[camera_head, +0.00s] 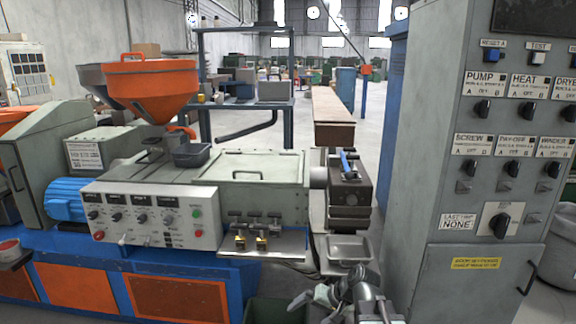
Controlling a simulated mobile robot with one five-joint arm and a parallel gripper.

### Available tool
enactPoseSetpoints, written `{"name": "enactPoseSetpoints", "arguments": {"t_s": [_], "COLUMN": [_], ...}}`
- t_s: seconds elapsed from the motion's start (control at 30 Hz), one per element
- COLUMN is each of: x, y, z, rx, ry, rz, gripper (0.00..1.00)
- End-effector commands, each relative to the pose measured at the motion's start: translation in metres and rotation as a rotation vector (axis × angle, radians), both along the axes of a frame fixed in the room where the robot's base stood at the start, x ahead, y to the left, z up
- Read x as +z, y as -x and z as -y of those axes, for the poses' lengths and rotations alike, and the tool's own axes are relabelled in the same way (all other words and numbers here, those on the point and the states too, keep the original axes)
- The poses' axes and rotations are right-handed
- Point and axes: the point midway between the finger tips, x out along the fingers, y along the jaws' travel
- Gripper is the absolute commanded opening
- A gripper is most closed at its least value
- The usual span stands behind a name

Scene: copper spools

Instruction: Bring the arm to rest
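My gripper (316,297) is low in the head view, right of centre, at the end of my arm (365,300). It is in front of the machine, below a small metal tray (350,249). It is small and partly blended with the arm, so I cannot tell whether its fingers are apart or closed. I see nothing clearly held in it. The lower part of the arm is cut off by the bottom edge of the picture.
An extruder with an orange hopper (150,88) and knob panel (150,216) fills the left. A grey control cabinet (478,150) stands close on the right. A shelf (302,243) with small brass-coloured parts juts from the machine. A dark green bin (272,311) is left of my gripper.

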Motion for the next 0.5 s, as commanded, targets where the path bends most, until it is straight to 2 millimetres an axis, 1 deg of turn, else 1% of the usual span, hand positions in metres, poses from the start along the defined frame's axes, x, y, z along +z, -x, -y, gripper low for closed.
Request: {"name": "enactPoseSetpoints", "arguments": {"t_s": [0.03, 0.07, 0.13, 0.23, 0.27, 0.3, 0.33, 0.37, 0.4, 0.47, 0.5], "x": [-0.012, -0.018, -0.03, -0.041, -0.043, -0.044, -0.044, -0.024, -0.009, 0.007, 0.018], "y": [0.018, 0.027, 0.045, 0.068, 0.075, 0.084, 0.093, 0.092, 0.091, 0.09, 0.09], "z": [-0.003, 0.001, 0.018, 0.059, 0.07, 0.088, 0.101, 0.099, 0.099, 0.099, 0.099], "rx": [0.047, 0.067, 0.099, 0.109, 0.111, 0.115, 0.119, 0.12, 0.119, 0.118, 0.118], "ry": [0.086, 0.14, 0.263, 0.428, 0.475, 0.539, 0.576, 0.566, 0.563, 0.562, 0.561], "rz": [-0.032, -0.052, -0.1, -0.177, -0.201, -0.238, -0.279, -0.276, -0.273, -0.272, -0.271], "gripper": [1.0, 1.0, 1.0, 1.0, 1.0, 1.0, 1.0, 1.0, 1.0, 1.0, 1.0]}}
